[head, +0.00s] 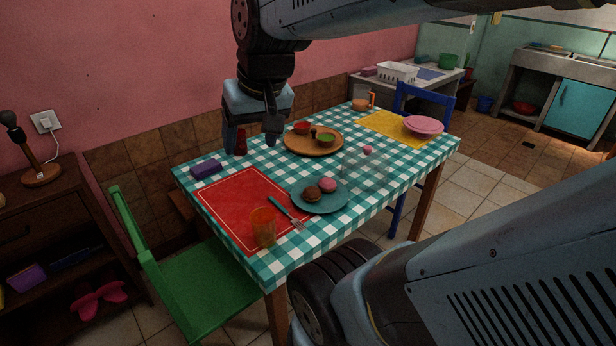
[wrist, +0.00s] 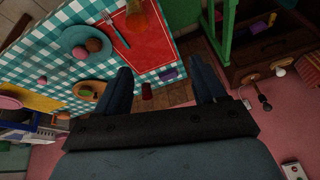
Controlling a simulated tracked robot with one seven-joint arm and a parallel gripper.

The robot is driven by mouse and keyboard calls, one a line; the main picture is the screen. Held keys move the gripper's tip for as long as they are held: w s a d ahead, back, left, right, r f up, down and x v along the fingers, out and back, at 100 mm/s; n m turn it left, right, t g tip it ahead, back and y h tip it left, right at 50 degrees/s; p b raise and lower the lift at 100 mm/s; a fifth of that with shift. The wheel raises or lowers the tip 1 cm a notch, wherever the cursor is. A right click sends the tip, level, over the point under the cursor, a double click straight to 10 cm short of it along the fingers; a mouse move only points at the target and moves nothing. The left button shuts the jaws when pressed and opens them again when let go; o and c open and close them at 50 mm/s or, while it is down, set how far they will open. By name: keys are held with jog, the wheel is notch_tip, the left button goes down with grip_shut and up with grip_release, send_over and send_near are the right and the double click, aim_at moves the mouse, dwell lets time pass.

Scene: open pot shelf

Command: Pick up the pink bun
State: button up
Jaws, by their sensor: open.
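The pink bun (head: 327,185) sits on a teal plate (head: 335,204) on the table, beside a brown bun (head: 312,193). In the wrist view the pink bun (wrist: 80,52) and the brown bun (wrist: 93,45) lie on the plate at the upper left. My gripper (head: 252,141) is open and empty, fingers pointing down, above the table's back left part. It is left of and behind the pink bun, well apart from it. In the wrist view my gripper's fingers (wrist: 162,70) stand apart with no bun between them.
A clear cover with a pink knob (head: 368,149) stands just right of the plate. A fork (head: 288,212) and an orange glass (head: 263,228) are left of it. A wooden tray (head: 298,149) with bowls is behind.

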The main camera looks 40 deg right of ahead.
jog(key=w+d+f+m+g+y, duration=0.3)
jog(key=w+d+f+m+y, duration=0.2)
jog(key=w+d+f+m, duration=0.3)
jog(key=m+t+h, duration=0.1)
jog(key=m+t, duration=1)
jog(key=m, duration=1.1)
send_near(334, 185)
jog(key=shift+v, duration=1.1)
jog(key=shift+s+f+m, duration=0.1)
jog(key=shift+f+m, duration=0.2)
jog(key=shift+f, duration=0.1)
jog(key=x, duration=0.8)
jog(key=shift+w+r+x, duration=0.1)
jog(key=shift+r+x, duration=0.05)
jog(key=shift+x, duration=0.75)
jog(key=shift+w+r+x, duration=0.1)
jog(key=shift+r+x, duration=0.1)
jog(key=shift+x, duration=0.7)
jog(key=shift+r+x, duration=0.15)
jog(key=shift+x, duration=0.8)
jog(key=c, duration=0.7)
